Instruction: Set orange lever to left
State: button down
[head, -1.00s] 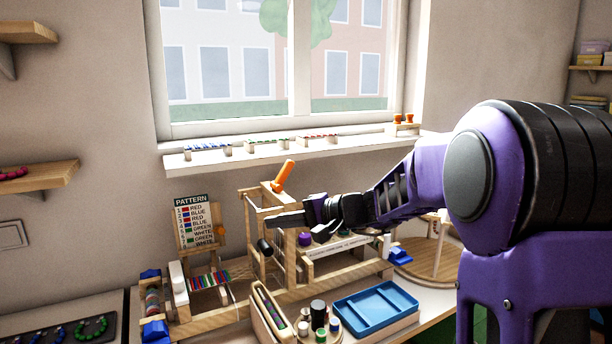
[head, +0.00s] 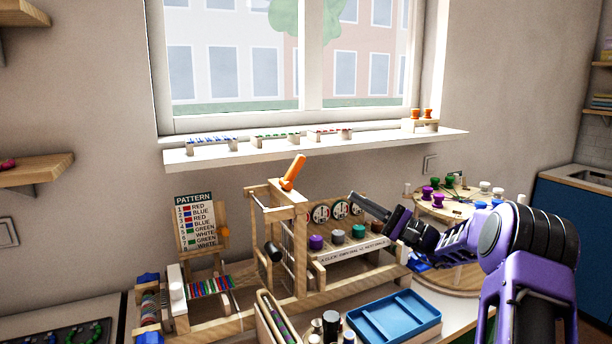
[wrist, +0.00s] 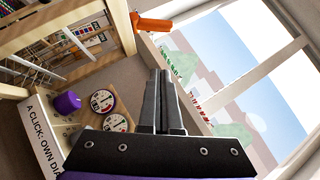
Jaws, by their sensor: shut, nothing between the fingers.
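The orange lever (head: 293,172) stands on top of the wooden frame (head: 287,197) in the middle of the head view, its upper end tilted to the right. In the wrist view the orange lever (wrist: 152,22) shows at the top, left of and beyond my fingertips. My gripper (head: 354,198) is shut and empty, to the right of the lever and a little lower in the head view. The two black fingers (wrist: 162,85) lie together in the wrist view, apart from the lever.
A dial panel with purple, grey and green knobs (head: 338,236) is below my gripper. A blue tray (head: 395,318) lies in front. The pattern board (head: 196,222) stands left. The windowsill (head: 380,144) with bead racks runs behind. A round stand with pegs (head: 430,212) is at right.

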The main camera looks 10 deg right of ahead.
aim_at(293, 172)
jog(key=shift+r, duration=0.1)
jog(key=s+a+r+x, duration=0.1)
jog(key=s+x, duration=0.1)
jog(key=x, duration=1)
jog(key=shift+a+p, duration=0.3)
jog(key=shift+p, duration=0.05)
